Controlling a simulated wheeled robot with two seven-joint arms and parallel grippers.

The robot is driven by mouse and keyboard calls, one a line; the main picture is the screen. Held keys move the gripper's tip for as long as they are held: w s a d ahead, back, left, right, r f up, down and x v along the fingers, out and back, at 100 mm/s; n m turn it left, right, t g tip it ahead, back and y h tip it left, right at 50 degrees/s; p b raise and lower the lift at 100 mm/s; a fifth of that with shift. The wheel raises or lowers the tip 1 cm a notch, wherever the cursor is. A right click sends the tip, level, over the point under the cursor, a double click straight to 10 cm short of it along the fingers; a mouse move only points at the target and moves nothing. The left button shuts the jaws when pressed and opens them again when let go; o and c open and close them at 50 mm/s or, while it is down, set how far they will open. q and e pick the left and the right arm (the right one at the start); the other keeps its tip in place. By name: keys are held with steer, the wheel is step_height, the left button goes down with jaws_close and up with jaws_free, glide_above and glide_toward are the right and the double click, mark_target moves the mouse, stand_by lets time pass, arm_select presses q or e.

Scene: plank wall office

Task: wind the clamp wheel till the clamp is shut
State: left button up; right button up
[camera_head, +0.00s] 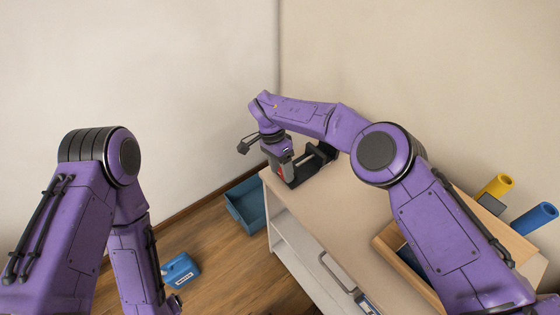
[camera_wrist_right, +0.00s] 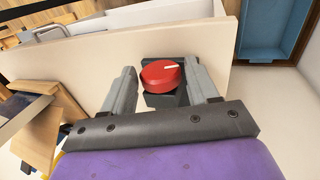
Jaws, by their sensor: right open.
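The clamp (camera_head: 318,158) is a dark, blocky device on the pale bench top near its far left corner. Its red wheel (camera_wrist_right: 160,75), with a pale mark on top, shows in the right wrist view in front of a dark block. My right gripper (camera_head: 282,172) is at the wheel, pointing down. In the wrist view its two grey fingers (camera_wrist_right: 160,70) are open, one on each side of the wheel, with gaps visible. In the head view the gripper hides most of the wheel. My left arm hangs at the left, and its gripper is not visible.
The bench top (camera_head: 350,210) is clear in front of the clamp. A wooden tray (camera_head: 385,240) lies under my right arm.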

steer(key=v, duration=0.9)
steer(key=shift+r, duration=0.35)
